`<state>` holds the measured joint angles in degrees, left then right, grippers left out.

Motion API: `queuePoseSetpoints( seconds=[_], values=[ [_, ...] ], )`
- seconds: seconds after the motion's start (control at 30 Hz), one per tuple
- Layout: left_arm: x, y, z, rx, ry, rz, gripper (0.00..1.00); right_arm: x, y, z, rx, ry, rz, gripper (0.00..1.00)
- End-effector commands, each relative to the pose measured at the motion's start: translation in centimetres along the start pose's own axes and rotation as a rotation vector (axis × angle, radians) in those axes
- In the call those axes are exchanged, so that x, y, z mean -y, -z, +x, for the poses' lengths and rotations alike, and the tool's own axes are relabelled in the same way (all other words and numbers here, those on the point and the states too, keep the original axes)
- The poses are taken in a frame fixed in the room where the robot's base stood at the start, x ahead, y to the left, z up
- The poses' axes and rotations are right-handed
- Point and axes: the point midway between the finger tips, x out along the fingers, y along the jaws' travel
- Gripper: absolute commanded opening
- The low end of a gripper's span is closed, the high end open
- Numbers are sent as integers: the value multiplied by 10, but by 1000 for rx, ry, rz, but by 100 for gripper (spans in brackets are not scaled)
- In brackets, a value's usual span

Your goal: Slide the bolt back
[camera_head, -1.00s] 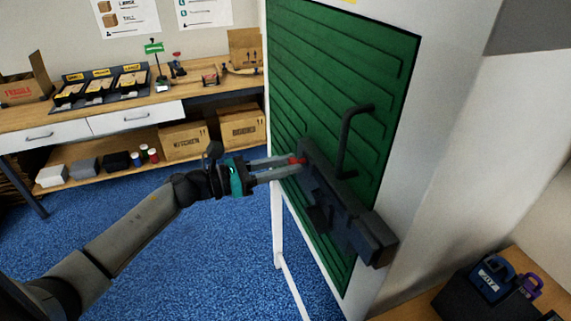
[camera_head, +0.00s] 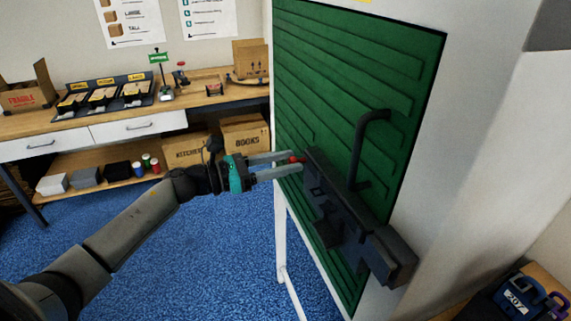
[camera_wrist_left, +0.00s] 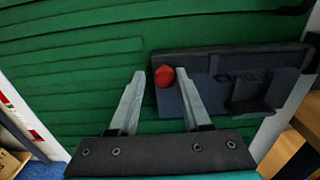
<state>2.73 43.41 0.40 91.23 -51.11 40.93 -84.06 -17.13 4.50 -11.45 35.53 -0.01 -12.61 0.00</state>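The dark grey bolt (camera_head: 345,215) is mounted on a green ribbed door, just below a dark bar handle. It also shows in the left wrist view (camera_wrist_left: 225,68). A red knob (camera_head: 296,159) sits at the bolt's left end; it also shows in the left wrist view (camera_wrist_left: 165,76). My left gripper (camera_head: 291,163) reaches to the knob from the left. In the left wrist view my left gripper (camera_wrist_left: 160,74) is open, with the knob between its fingertips, close to the right finger and apart from the left one. My right gripper is not in view.
The green door (camera_head: 345,75) sits in a white frame. A curved bar handle (camera_head: 361,150) stands out above the bolt. A wooden workbench (camera_head: 200,103) with trays and cartons stands behind. Blue padlocks (camera_head: 527,298) lie at lower right. Blue floor is clear left of the door.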

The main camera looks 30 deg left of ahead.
Motion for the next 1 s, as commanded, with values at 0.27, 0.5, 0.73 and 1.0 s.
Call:
queuePoseSetpoints(
  seconds=[0.27,0.5,0.73,1.0],
  values=[
    [1,0,0,1,4,0,61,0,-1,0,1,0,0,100],
    [2,1,-7,-1,4,-2,61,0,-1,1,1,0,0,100],
    [2,3,-41,-4,4,-2,61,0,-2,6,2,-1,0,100],
    [1,2,-90,-3,3,-2,61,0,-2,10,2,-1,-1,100]
  ],
)
